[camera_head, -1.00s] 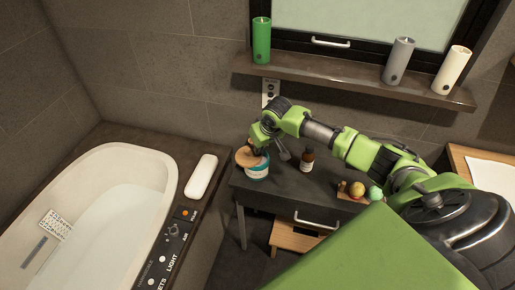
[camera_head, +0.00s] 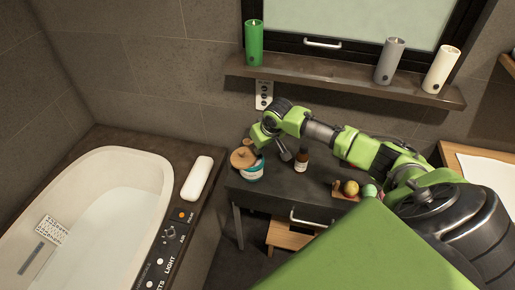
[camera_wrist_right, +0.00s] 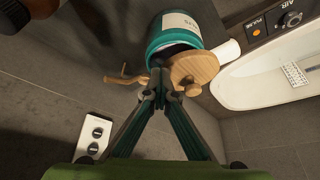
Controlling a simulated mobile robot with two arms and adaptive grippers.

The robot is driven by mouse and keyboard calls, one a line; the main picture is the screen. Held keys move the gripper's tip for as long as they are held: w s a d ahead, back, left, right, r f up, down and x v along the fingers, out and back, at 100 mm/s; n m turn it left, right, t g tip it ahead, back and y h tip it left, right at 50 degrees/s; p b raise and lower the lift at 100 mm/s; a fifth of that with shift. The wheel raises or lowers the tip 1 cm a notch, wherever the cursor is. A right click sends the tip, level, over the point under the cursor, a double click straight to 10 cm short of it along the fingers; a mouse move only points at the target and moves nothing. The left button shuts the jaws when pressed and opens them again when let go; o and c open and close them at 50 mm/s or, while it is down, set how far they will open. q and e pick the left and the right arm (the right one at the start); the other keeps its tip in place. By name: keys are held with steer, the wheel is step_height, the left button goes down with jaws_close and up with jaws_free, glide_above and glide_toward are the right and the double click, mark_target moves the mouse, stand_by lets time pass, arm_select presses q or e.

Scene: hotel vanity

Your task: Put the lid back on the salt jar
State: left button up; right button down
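The salt jar (camera_head: 253,171) is teal and white and stands upright at the left end of the dark vanity table (camera_head: 275,190). In the right wrist view the jar (camera_wrist_right: 181,32) shows a pale label and part of its dark open mouth. The round wooden lid (camera_head: 241,158) is tilted at the jar's mouth, partly across it; it also shows in the right wrist view (camera_wrist_right: 197,68). My right gripper (camera_wrist_right: 163,92) has its fingertips together at the lid's edge and appears to pinch it. Whether the lid touches the rim is unclear. My left gripper is not in view.
A brown bottle (camera_head: 301,160) stands close to the right of my right gripper. The wall socket (camera_head: 264,94) and candle shelf (camera_head: 340,87) are behind. The bathtub (camera_head: 105,165) is at left.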

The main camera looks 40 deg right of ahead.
steer(key=shift+s+d+r+p, duration=0.25)
steer(key=shift+s+d+p, duration=0.15)
steer(key=shift+d+p, duration=0.15)
steer(key=shift+s+d+r+p, duration=0.2)
steer(key=shift+s+d+p, duration=0.2)
steer(key=shift+d, duration=0.1)
stand_by(0.9)
steer(key=shift+s+d+r+p, duration=0.2)
steer(key=shift+s+d+p, duration=0.35)
steer(key=shift+d, duration=0.25)
steer(key=shift+s+d+r+p, duration=0.2)
steer(key=shift+s+d+p, duration=0.35)
steer(key=shift+d, duration=0.2)
steer(key=shift+s+d+r+p, duration=0.2)
steer(key=shift+s+d+p, duration=0.3)
steer(key=shift+d, duration=0.3)
stand_by(1.9)
steer(key=c, duration=2.4)
jaws_free()
steer(key=shift+o, duration=0.2)
steer(key=o, duration=0.5)
